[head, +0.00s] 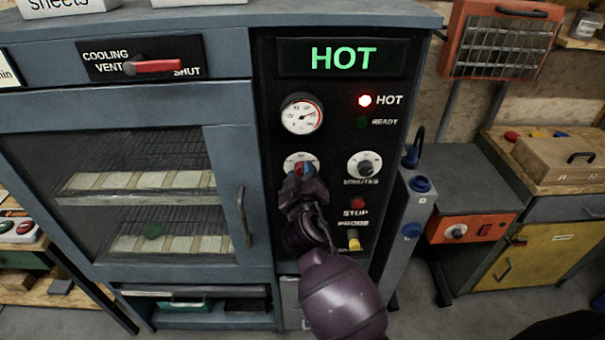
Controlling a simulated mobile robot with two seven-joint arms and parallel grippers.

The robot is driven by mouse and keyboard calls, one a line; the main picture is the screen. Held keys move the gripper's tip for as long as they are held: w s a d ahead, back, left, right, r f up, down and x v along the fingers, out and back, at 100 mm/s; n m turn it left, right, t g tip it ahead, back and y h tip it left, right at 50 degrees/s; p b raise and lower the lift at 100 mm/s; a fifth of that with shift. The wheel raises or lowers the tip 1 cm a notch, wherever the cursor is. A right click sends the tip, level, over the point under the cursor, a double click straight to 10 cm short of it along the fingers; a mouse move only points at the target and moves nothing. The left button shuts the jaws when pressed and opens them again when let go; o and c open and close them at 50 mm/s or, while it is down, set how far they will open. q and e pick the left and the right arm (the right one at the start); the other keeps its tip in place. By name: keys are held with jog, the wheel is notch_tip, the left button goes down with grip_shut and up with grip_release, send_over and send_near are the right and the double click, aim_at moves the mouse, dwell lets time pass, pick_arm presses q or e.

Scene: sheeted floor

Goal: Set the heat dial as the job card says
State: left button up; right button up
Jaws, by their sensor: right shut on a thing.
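The heat dial (298,159) is on the black control panel, below the round gauge (302,115). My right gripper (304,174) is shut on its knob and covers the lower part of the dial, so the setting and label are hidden. The display (341,57) reads HOT in green. The red HOT lamp (365,100) is lit and the READY lamp (362,122) is dark. A white card (8,72) at the left edge is cut off and shows only "min"; I cannot tell if it is the job card. My left gripper is not in view.
The minutes dial (365,165), red stop button (358,203) and yellow probe plug (353,240) are close to my right gripper. The oven door (232,110) is shut, with trays inside. The red vent lever (152,67) points toward SHUT. An orange-fronted bench (470,228) stands right.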

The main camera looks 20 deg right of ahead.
jog(key=shift+r, duration=0.15)
jog(key=o, duration=0.9)
jog(key=shift+s, duration=0.1)
